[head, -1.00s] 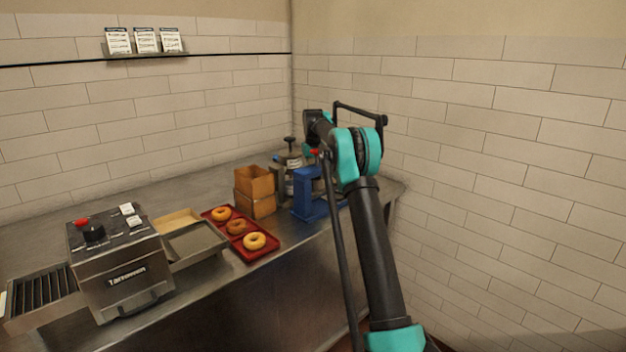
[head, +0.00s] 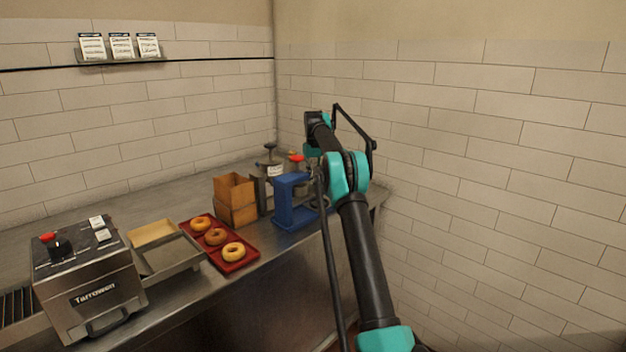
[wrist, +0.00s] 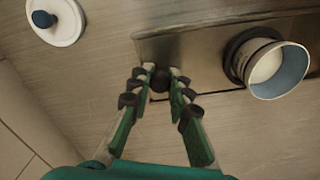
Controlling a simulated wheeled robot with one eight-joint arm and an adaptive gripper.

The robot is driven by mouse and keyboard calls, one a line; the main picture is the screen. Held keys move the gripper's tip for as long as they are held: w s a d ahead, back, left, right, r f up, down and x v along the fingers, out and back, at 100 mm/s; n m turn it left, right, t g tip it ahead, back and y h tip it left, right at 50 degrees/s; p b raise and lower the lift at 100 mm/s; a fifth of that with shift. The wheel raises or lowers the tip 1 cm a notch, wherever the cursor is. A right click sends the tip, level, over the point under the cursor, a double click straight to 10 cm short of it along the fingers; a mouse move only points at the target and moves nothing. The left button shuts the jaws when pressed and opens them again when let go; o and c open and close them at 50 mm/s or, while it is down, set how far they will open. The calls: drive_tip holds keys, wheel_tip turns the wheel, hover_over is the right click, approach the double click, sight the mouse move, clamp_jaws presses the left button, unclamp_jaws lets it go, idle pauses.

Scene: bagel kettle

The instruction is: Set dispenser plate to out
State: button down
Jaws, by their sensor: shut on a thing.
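In the wrist view my gripper (wrist: 160,84) has its two green fingers closed around a small dark round knob (wrist: 159,79). The knob sits at the lower edge of a flat metal plate (wrist: 190,48), which I take to be the dispenser plate. A round spout-like cup with a pale rim (wrist: 279,70) is at the plate's right. In the head view my gripper is hidden behind my arm. A blue stand (head: 291,204), a metal canister with a black knob (head: 272,168) and a red-topped item (head: 296,159) are close by. I cannot tell how far out the plate is.
A red tray (head: 241,263) with bagels lies on the steel counter, left of the blue stand. A brown box (head: 235,198) stands behind it. A toaster (head: 88,285) is at the left. A white disc with a blue knob (wrist: 56,20) is upper left in the wrist view.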

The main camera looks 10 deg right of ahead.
drive_tip(key=shift+w+d, duration=0.1)
drive_tip(key=shift+w, duration=0.05)
drive_tip(key=c, duration=1.4)
unclamp_jaws()
drive_tip(key=shift+d, duration=0.1)
drive_tip(key=shift+c, duration=0.2)
